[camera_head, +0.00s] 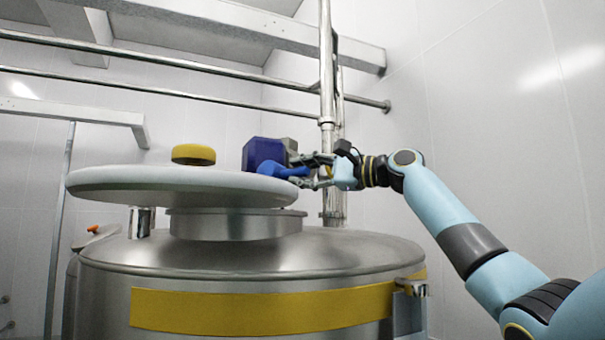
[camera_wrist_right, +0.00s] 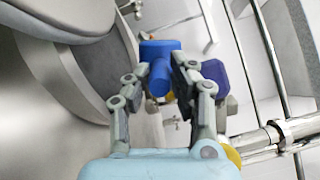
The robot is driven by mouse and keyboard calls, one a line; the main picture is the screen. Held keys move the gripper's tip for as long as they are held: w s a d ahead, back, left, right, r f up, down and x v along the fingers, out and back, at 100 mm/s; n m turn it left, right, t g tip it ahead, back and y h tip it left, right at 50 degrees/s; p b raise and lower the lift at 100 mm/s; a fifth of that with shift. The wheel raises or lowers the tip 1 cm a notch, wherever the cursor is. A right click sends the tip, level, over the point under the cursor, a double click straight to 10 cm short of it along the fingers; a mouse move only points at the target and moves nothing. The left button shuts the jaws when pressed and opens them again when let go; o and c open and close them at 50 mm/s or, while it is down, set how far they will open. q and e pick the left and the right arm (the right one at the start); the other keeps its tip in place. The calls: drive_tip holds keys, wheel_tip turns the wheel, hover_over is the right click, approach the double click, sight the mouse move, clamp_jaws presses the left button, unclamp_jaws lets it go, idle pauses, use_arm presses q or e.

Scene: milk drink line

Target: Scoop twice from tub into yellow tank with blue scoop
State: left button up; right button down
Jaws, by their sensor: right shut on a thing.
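My right gripper (camera_head: 318,170) is shut on the blue scoop (camera_head: 284,169), at the right edge of the tank's lid. In the right wrist view the scoop (camera_wrist_right: 160,82) sits between the two fingers. The yellow tank is the steel tank with a yellow band (camera_head: 260,312) around its front. Its round pale lid (camera_head: 150,182) with a yellow knob (camera_head: 193,154) sits over the steel neck (camera_head: 235,225) and is shifted left. The scoop's contents cannot be seen. The tub and my left gripper are not in view.
A dark blue block (camera_head: 262,152) shows right beside the scoop; what it belongs to is unclear. A vertical steel pipe (camera_head: 327,90) stands behind the gripper, with horizontal rails (camera_head: 150,58) along the back. The space by the right wall is free above my arm.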

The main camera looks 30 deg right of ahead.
idle(0.6)
drive_tip(key=n, duration=0.3)
drive_tip(key=r+n+g, duration=0.1)
drive_tip(key=n, duration=0.1)
drive_tip(key=shift+a+r+n+h, duration=0.1)
drive_tip(key=shift+r+n+h, duration=0.05)
drive_tip(key=shift+n+h, duration=0.25)
drive_tip(key=n+h, duration=0.1)
drive_tip(key=n, duration=0.1)
drive_tip(key=r+n+g+h, duration=0.1)
drive_tip(key=n, duration=0.2)
drive_tip(key=shift+a, duration=0.1)
drive_tip(key=n, duration=0.1)
drive_tip(key=r+n+h, duration=0.1)
drive_tip(key=n, duration=0.1)
drive_tip(key=shift+s+a+r, duration=0.1)
drive_tip(key=shift+a+r, duration=0.05)
drive_tip(key=shift+r, duration=0.15)
drive_tip(key=r+n+h, duration=0.1)
drive_tip(key=n+h, duration=0.1)
drive_tip(key=n, duration=0.1)
drive_tip(key=shift+a+r, duration=0.25)
drive_tip(key=shift+r, duration=0.1)
drive_tip(key=shift+d+r+n+t, duration=0.1)
drive_tip(key=shift+r+n+t, duration=0.15)
drive_tip(key=shift+n, duration=0.25)
drive_tip(key=shift+f, duration=0.15)
